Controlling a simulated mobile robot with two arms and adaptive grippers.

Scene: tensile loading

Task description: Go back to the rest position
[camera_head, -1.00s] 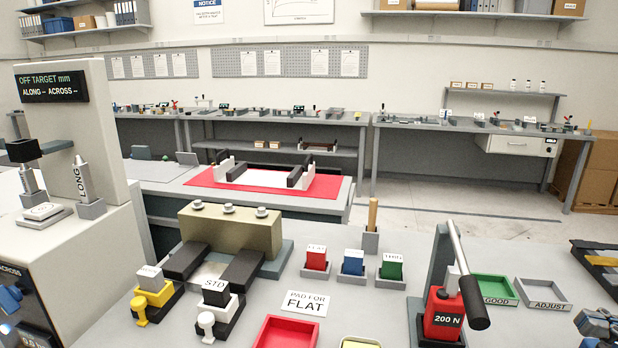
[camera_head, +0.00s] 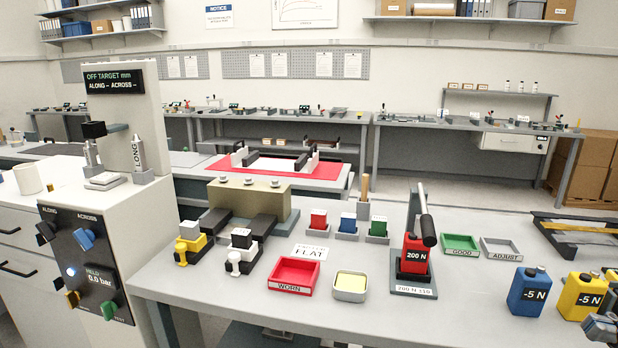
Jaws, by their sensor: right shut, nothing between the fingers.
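My right gripper (camera_head: 602,328) shows only in part at the lower right edge of the head view. It is shut and empty, beside the blue -5 N block (camera_head: 528,292) and in front of the yellow -5 N block (camera_head: 582,296). The picture edge cuts off the rest of my right arm. My left gripper is not in view.
The grey bench (camera_head: 450,318) holds a clamp fixture (camera_head: 250,197), a red WORN tray (camera_head: 292,276), a yellow-filled tin (camera_head: 350,286), a red 200 N lever unit (camera_head: 415,255) and GOOD (camera_head: 460,244) and ADJUST (camera_head: 501,249) trays. A control cabinet (camera_head: 85,262) stands left.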

